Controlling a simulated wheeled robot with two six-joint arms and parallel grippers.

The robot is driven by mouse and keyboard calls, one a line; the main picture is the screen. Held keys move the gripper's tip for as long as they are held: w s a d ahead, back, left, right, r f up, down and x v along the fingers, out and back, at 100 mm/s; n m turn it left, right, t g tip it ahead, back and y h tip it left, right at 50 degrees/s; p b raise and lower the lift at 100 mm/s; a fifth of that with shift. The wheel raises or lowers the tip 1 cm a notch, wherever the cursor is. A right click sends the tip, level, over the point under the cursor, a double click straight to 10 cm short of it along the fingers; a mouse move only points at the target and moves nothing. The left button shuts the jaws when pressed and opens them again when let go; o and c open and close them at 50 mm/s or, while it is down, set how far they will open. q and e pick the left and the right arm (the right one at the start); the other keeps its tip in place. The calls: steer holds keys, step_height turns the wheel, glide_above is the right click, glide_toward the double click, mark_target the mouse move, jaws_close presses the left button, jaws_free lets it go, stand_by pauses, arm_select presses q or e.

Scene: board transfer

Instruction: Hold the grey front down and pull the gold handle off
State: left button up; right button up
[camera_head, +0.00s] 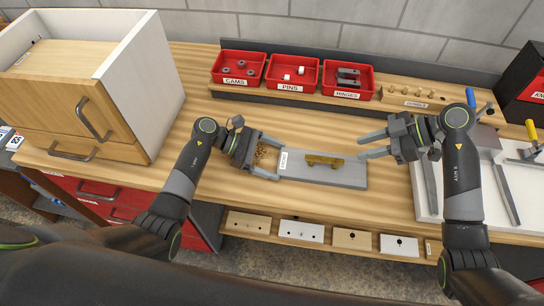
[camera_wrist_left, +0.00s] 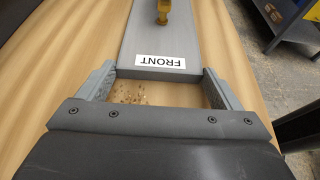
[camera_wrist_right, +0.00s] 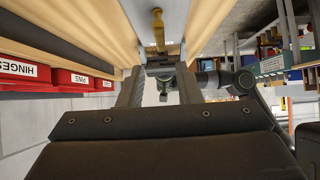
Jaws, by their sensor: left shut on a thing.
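The grey front (camera_head: 345,174) lies flat on the wooden bench, with a white FRONT label at its left end. The gold handle (camera_head: 324,160) is on its upper face, near the middle. My left gripper (camera_head: 280,162) is shut across the front's left end, one finger along each long edge; the left wrist view shows the front (camera_wrist_left: 157,40) between the fingers and part of the handle (camera_wrist_left: 162,12). My right gripper (camera_head: 361,147) is open and empty at the front's right end, apart from the handle. The handle (camera_wrist_right: 158,30) lies ahead in the right wrist view.
Red bins of cams (camera_head: 238,68), pins (camera_head: 291,75) and hinges (camera_head: 347,80) stand along the back. A wooden cabinet (camera_head: 75,110) is at the left. A white tray (camera_head: 510,190) with grey parts lies at the right. Wood crumbs (camera_head: 265,160) lie by my left gripper.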

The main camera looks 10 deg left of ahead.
mark_target(328, 159)
steer(key=shift+x, duration=5)
steer(key=shift+d+f, duration=0.15)
jaws_close()
